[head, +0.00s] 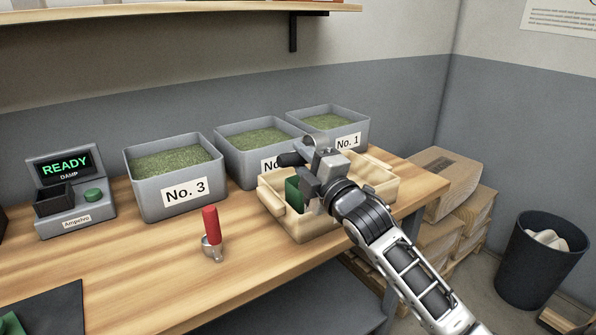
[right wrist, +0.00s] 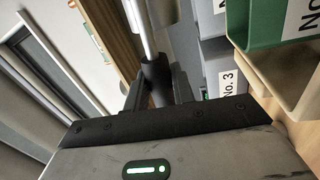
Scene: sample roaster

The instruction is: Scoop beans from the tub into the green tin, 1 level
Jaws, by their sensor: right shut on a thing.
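My right gripper (head: 312,172) is over the cream tray and shut on a metal scoop (head: 317,145) with a dark handle. In the right wrist view the fingers (right wrist: 158,85) close on the handle, below a shiny metal shaft (right wrist: 140,25). I cannot see whether the scoop holds beans. The green tin (head: 292,192) stands in the cream tray (head: 313,223), mostly hidden by the gripper. Its labelled side shows in the right wrist view (right wrist: 262,35). Grey tubs No. 3 (head: 178,208), a middle one (head: 238,172) with a half-hidden label, and No. 1 (head: 365,135) hold green beans. My left gripper is out of view.
A meter reading READY (head: 70,190) is at the left. A dark mat (head: 62,310) with something green lies at the lower left. Boxes (head: 455,195) and a bin (head: 540,265) stand right of the bench.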

